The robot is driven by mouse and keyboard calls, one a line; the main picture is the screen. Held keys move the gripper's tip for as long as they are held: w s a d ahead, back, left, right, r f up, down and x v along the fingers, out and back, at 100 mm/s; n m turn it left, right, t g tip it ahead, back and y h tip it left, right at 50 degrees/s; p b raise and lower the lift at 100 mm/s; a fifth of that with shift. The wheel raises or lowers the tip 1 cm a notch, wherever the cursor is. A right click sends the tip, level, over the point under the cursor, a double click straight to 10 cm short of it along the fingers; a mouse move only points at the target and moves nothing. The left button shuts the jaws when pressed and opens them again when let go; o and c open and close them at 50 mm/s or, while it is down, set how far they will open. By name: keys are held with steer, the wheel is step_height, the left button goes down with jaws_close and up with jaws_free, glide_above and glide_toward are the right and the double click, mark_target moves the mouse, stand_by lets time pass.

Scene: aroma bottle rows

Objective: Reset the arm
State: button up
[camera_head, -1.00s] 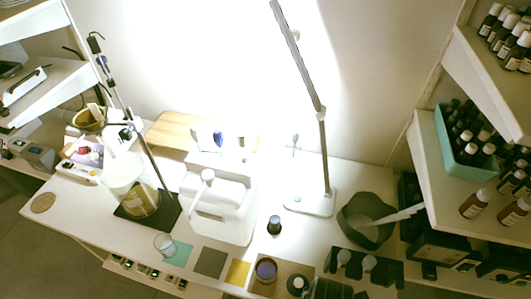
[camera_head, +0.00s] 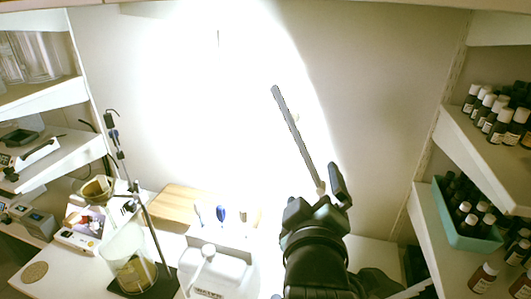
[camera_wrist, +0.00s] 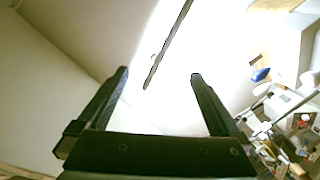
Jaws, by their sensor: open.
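My gripper (camera_head: 318,197) is raised in front of the lamp over the white table, with its fingers pointing up and away. In the wrist view, my gripper (camera_wrist: 159,78) has its two black fingers wide apart with nothing between them. The grey lamp arm (camera_head: 295,132) rises behind the fingers in the head view. The lamp arm (camera_wrist: 168,45) also shows beyond the fingertips in the wrist view. My arm hides the lamp base and much of the table's right part.
A white jug (camera_head: 213,272) and a glass beaker (camera_head: 128,258) by a stand are at the lower left. The left shelf (camera_head: 50,150) borders the other side.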

steer(key=s+a+r+m+t, duration=0.2)
steer(key=s+r+t, duration=0.2)
steer(key=r, duration=0.6)
steer(key=s+a+r+m+t+y, duration=0.1)
steer(key=s+a+r+m+t, duration=0.2)
steer(key=r, duration=0.8)
steer(key=s+a+r+m+t+y, duration=0.1)
steer(key=s+a+r+m+t, duration=0.1)
steer(key=s+r, duration=0.5)
step_height(320, 180, up, 4)
steer(key=m+t, duration=0.1)
steer(key=t, duration=0.1)
steer(key=shift+a+t, duration=0.2)
steer(key=shift+t, duration=0.2)
steer(key=shift+w+f, duration=0.1)
steer(key=shift+f, duration=0.05)
